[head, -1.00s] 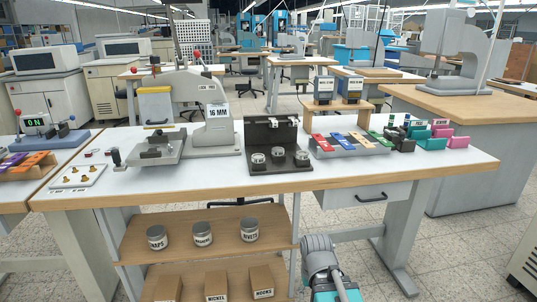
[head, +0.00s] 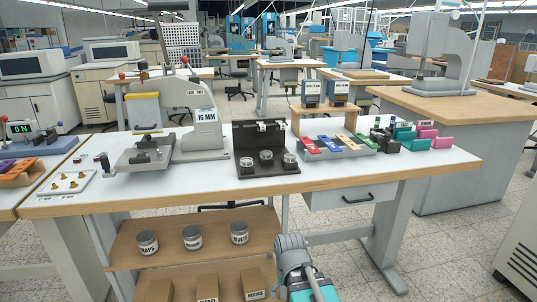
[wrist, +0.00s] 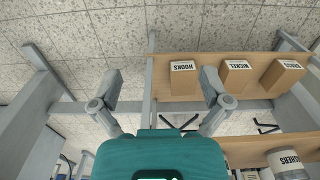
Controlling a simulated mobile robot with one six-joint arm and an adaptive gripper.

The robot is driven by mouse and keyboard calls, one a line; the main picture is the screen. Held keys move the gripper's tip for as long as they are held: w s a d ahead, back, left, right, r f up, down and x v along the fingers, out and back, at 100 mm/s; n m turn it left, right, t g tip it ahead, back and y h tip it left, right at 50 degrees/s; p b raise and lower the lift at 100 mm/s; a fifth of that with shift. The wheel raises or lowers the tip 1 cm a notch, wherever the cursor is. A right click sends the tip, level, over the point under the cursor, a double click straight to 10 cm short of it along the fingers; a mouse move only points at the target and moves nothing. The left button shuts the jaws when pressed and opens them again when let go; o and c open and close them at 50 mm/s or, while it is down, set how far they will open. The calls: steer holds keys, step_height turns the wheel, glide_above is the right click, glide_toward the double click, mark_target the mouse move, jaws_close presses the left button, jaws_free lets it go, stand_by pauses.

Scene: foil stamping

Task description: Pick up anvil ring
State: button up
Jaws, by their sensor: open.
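A black stand (head: 264,136) on the white table holds several small round metal pieces in a row. One is at the left (head: 246,162), one in the middle (head: 266,157) and one at the right (head: 289,160). They look like rings, but I cannot tell which, if any, is the anvil ring. My gripper (wrist: 160,88) is open and empty in the wrist view, its two fingers wide apart. It is far from the stand, and the wrist view shows the lower shelves and floor. In the head view only part of my arm shows, at the bottom.
A press (head: 188,118) marked 16 MM stands left of the black stand. A grey tray (head: 333,147) of coloured pieces lies to its right. Jars and boxes fill the lower shelves (head: 185,242). The table's wooden front edge (head: 200,198) lies between my arm and the stand.

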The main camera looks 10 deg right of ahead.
steer(key=w+r+n+p, duration=0.3)
steer(key=w+r+p, duration=0.2)
steer(key=r+p, duration=0.7)
steer(key=w+r+n+p, duration=0.3)
steer(key=w+r+p, duration=0.2)
steer(key=r+p, duration=0.7)
steer(key=w+r+n+p, duration=0.3)
steer(key=w+r+p, duration=0.2)
steer(key=r+p, duration=0.65)
step_height(320, 180, up, 11)
steer(key=n+p, duration=0.9)
steer(key=p, duration=0.2)
glide_above(266, 153)
steer(key=shift+s+a+r, duration=0.1)
steer(key=shift+s+r, duration=0.05)
steer(key=shift+r, duration=0.05)
steer(key=shift+f, duration=0.15)
step_height(266, 153, down, 8)
steer(key=b, duration=0.9)
steer(key=shift+f, duration=0.2)
steer(key=shift+f+b, duration=2.6)
